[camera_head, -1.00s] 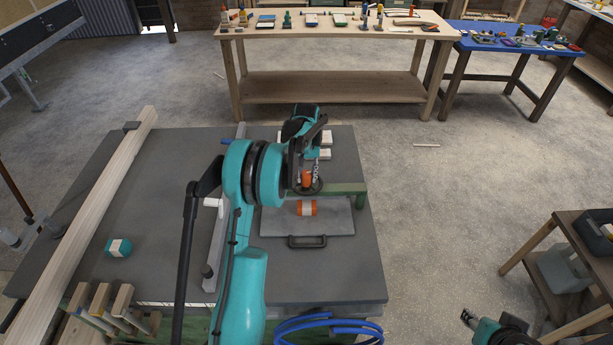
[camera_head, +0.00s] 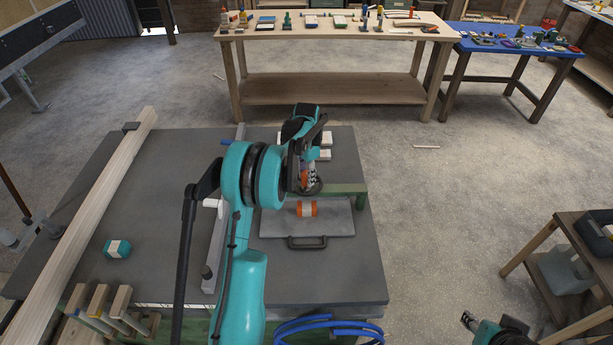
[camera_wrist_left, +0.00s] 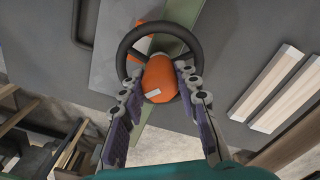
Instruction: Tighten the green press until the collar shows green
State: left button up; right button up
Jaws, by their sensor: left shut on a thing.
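The green press shows as a green beam (camera_head: 345,189) over a light grey plate (camera_head: 340,222) on the dark table. In the left wrist view its black handwheel (camera_wrist_left: 124,52) has an orange hub (camera_wrist_left: 158,72) with a small white mark. My left gripper (camera_wrist_left: 160,88) is shut on this hub, one finger on each side, with the wheel rim around it. In the head view my left gripper (camera_head: 309,178) covers most of the wheel. I cannot make out a green collar. My right gripper (camera_head: 468,319) is at the lower right, away from the press; its opening is unclear.
An orange roll with a pale band (camera_head: 307,208) lies on the plate, behind its black handle (camera_head: 307,243). A teal roll (camera_head: 117,248) and a long timber (camera_head: 90,215) are on the left. Pale blocks (camera_head: 325,154) lie beyond the press.

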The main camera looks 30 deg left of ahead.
pick_arm(q)
jog(key=m, duration=0.3)
jog(key=shift+m, duration=2.2)
jog(key=o, duration=1.2)
jog(key=shift+c, duration=0.2)
jog(key=shift+r, duration=0.1)
notch_tip(320, 180, up, 12)
